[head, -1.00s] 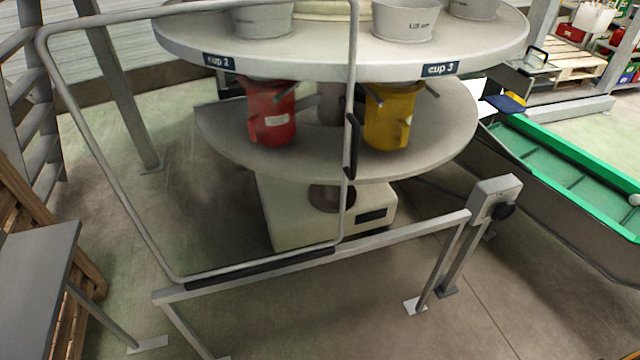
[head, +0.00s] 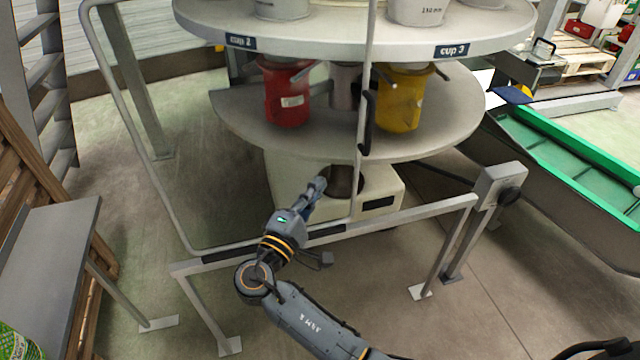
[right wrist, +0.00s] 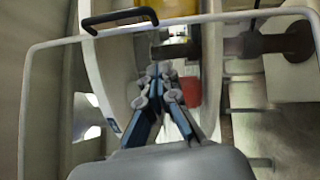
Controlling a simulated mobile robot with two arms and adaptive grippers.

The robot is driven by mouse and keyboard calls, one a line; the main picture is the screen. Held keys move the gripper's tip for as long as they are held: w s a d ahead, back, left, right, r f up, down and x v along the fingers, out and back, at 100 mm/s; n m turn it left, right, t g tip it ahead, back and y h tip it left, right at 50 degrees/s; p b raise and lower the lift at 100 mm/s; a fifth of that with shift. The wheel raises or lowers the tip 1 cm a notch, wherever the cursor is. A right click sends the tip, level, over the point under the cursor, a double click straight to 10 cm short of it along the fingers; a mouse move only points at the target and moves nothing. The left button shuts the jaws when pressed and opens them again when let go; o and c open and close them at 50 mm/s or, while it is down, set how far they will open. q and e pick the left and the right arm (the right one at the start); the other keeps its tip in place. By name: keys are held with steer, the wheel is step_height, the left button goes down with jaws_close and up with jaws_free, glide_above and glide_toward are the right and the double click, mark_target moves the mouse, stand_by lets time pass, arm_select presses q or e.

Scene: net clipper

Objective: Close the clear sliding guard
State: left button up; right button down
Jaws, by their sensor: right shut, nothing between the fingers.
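The clear sliding guard (head: 152,172) has a rounded grey tube frame and stands on a low rail (head: 410,216) in front of the left part of the machine. Its black handle (head: 368,122) is on the frame's right upright. The handle also shows at the top left of the right wrist view (right wrist: 120,19). My right gripper (head: 318,188) is shut and empty, below and left of the handle and apart from it. Its closed fingers show in the right wrist view (right wrist: 160,70). My left gripper is not in view.
Behind the guard, a round two-level machine carries a red cup (head: 285,92) and a yellow cup (head: 402,98). A post with a grey box (head: 500,187) ends the rail on the right. A green conveyor (head: 570,155) lies farther right. A grey bench (head: 45,240) stands left.

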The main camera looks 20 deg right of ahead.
mark_target(357, 146)
steer(key=p+x, duration=0.2)
steer(key=x, duration=0.5)
steer(key=shift+w+d+r, duration=0.2)
steer(key=shift+d+r+p, duration=0.25)
steer(key=shift+d+p, duration=0.45)
steer(key=shift+d, duration=1.25)
steer(key=d+b, duration=0.9)
steer(key=d, duration=3.3)
steer(key=shift+d+r, duration=0.1)
steer(key=shift+r, duration=0.1)
